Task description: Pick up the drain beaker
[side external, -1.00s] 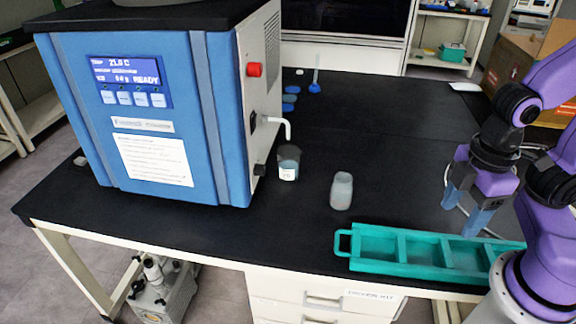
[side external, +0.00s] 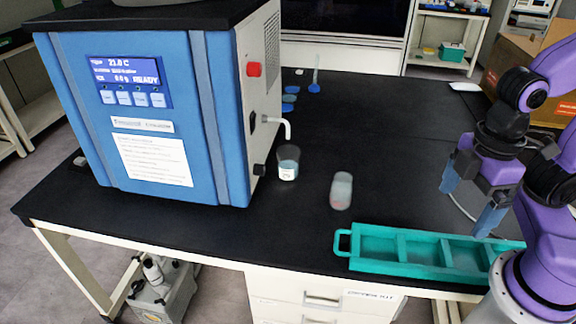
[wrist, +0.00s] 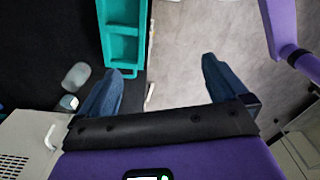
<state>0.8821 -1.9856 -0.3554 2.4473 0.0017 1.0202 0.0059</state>
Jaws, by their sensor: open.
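The drain beaker (side external: 288,168) is a small clear cup with a white label. It stands upright on the black bench beside the freeze dryer, by the white drain spout (side external: 287,126). In the wrist view the beaker (wrist: 68,103) shows at the left, near the spout (wrist: 50,137). My gripper (side external: 466,210) is open and empty, above the right part of the bench, well to the right of the beaker. In the wrist view its blue fingers (wrist: 165,78) are spread wide, with bench edge and floor between them.
A teal divided tray (side external: 400,234) lies along the front edge. The blue freeze dryer (side external: 215,110) rises left of the beaker. Small blue items (side external: 291,98) lie farther back.

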